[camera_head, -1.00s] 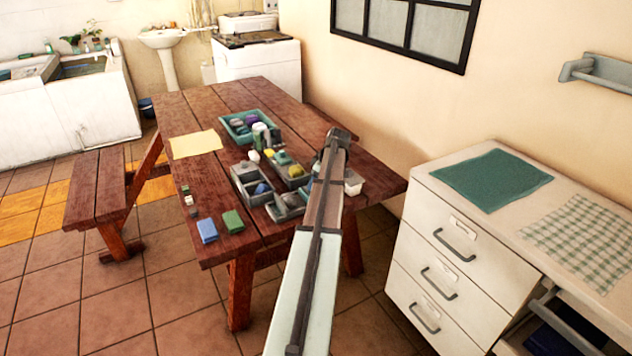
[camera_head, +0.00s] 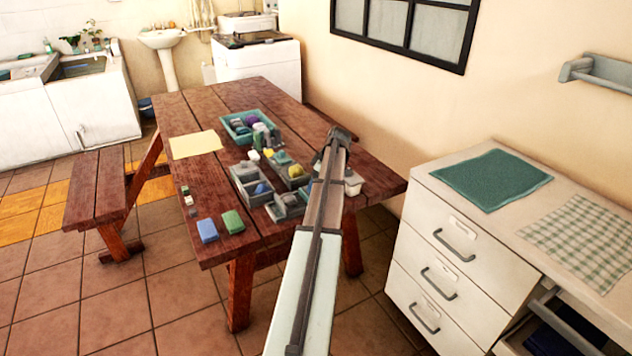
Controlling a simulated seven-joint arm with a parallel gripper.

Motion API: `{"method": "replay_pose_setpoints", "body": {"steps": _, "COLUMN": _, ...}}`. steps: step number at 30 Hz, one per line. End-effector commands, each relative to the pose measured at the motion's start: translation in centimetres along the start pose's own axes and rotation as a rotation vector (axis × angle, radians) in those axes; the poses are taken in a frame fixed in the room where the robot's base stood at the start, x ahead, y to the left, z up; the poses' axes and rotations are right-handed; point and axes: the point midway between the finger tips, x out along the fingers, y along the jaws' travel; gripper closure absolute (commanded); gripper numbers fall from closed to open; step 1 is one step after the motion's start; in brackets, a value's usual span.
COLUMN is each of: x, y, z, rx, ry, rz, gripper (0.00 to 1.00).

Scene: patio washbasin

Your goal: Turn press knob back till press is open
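My arm (camera_head: 318,235) reaches from the bottom edge over the right part of the wooden table (camera_head: 200,105). Its far end is above the table, and my gripper's fingers are hidden behind it. A small grey device (camera_head: 287,207), perhaps the press, stands at the table's front right, just left of my arm. Its knob is too small to make out, and I cannot tell whether the press is open or shut. A pale object (camera_head: 354,184) shows partly, just right of my arm.
A teal crate (camera_head: 228,131) with coloured items and grey trays (camera_head: 247,193) stand on the table. A blue block (camera_head: 207,230), a green block (camera_head: 233,221) and a yellow sheet (camera_head: 196,144) lie on the left. A white drawer cabinet (camera_head: 470,260) stands at right.

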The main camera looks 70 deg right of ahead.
Motion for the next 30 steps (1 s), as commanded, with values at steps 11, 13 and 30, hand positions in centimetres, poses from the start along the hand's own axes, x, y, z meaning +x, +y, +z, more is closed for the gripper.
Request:
{"method": "replay_pose_setpoints", "body": {"steps": 11, "x": -0.8, "y": 0.0, "z": 0.0, "rx": 0.001, "ry": 0.001, "rz": 0.001, "gripper": 0.26}}
{"method": "replay_pose_setpoints", "body": {"steps": 13, "x": -1.6, "y": 0.0, "z": 0.0, "rx": 0.001, "ry": 0.001, "rz": 0.001, "gripper": 0.26}}
{"method": "replay_pose_setpoints", "body": {"steps": 30, "x": -11.8, "y": 0.0, "z": 0.0, "rx": 0.0, "ry": 0.001, "rz": 0.001, "gripper": 0.26}}
